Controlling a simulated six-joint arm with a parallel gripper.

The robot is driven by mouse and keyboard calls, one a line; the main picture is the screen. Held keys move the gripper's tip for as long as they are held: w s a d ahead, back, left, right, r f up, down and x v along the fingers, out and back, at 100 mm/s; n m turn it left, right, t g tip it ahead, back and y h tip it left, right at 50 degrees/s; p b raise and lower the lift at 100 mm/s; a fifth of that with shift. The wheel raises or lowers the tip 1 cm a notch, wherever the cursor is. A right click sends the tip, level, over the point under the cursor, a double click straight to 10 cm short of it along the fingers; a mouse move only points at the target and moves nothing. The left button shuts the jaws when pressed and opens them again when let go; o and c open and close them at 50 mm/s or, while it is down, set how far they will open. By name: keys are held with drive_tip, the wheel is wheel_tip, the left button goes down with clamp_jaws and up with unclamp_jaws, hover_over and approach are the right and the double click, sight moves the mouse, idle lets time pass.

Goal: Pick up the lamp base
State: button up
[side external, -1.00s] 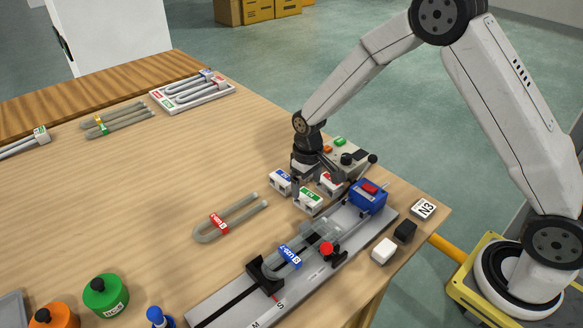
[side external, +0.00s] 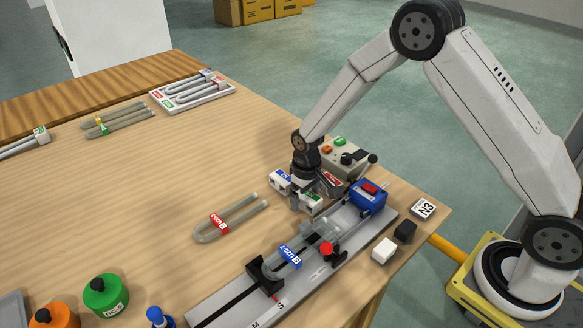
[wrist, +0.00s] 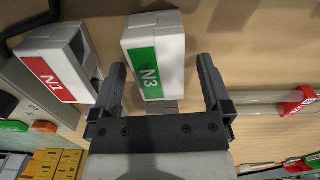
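Three small white lamp bases stand on the table near the rail fixture, with blue, green and red labels. The green one, N3 (wrist: 150,70), is between the two fingers of my gripper (wrist: 162,64) in the wrist view, with gaps on both sides. My gripper is open. In the side view my gripper (side external: 314,190) is low at the bases and partly hides N3 (side external: 314,198). The red base, N1 (wrist: 60,62), is left of my fingers in the wrist view. The blue-labelled base (side external: 281,181) is left of my gripper in the side view.
The metal rail (side external: 225,312) holds a glass U-tube with a blue label and a blue clamp block (side external: 368,197). A red-labelled U-tube (side external: 208,234) lies on the table. A control box (side external: 345,160) is behind the gripper. The table's middle left is clear.

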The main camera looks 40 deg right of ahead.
clamp_jaws()
drive_tip(key=shift+r, duration=0.15)
drive_tip(key=shift+r, duration=0.75)
drive_tip(key=s+r, duration=1.1)
drive_tip(key=s, duration=0.3)
drive_tip(key=shift+d, duration=0.4)
drive_tip(key=shift+r, duration=0.1)
drive_tip(key=shift+w, duration=0.1)
